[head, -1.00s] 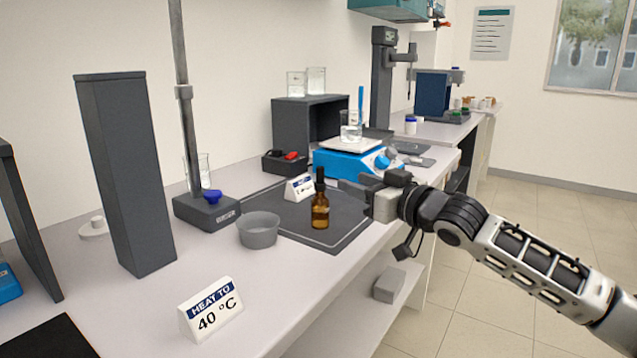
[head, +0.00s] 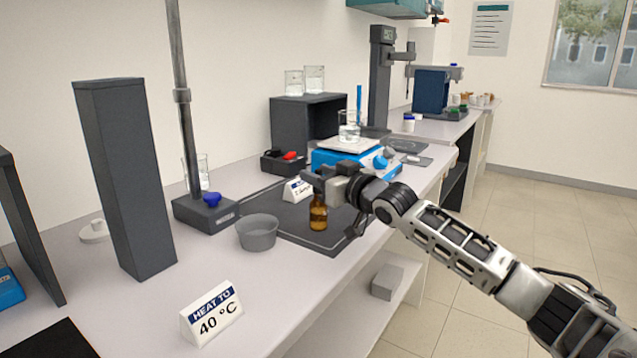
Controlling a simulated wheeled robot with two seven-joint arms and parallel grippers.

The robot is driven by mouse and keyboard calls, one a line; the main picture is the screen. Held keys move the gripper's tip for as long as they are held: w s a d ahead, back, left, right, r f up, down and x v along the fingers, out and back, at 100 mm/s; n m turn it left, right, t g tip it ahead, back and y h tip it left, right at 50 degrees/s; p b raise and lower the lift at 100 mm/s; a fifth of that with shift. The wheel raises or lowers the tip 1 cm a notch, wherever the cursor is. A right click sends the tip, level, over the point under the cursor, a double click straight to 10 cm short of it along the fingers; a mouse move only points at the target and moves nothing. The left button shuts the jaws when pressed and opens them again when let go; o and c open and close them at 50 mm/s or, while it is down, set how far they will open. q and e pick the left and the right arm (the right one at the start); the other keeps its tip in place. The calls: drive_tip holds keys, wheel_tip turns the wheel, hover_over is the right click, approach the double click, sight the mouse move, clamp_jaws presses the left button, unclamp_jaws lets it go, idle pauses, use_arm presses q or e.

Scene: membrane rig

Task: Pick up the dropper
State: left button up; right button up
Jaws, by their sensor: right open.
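The dropper bottle (head: 318,214) is brown glass and stands upright on the dark mat (head: 290,226) in the head view. Its black dropper top is now hidden behind my right gripper (head: 314,181). My right gripper comes in from the right with its fingers at the height of the dropper top. It is open; I cannot tell whether the fingers touch the top or surround it. My left gripper is not in view.
A grey bowl (head: 257,232) stands just left of the bottle. A small label card (head: 297,190) stands behind it. A blue stirrer (head: 350,160) with a beaker (head: 348,125) is farther back. A stand base (head: 206,213) and a "HEAT TO 40 °C" sign (head: 211,313) are to the left.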

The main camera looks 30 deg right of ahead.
drive_tip(key=shift+w+a, duration=0.15)
drive_tip(key=shift+w, duration=1.15)
drive_tip(key=c, duration=0.6)
drive_tip(key=shift+c, duration=0.2)
drive_tip(key=shift+r, duration=0.1)
wheel_tip(320, 180, up, 10)
drive_tip(key=p, duration=0.1)
drive_tip(key=shift+p, duration=0.4)
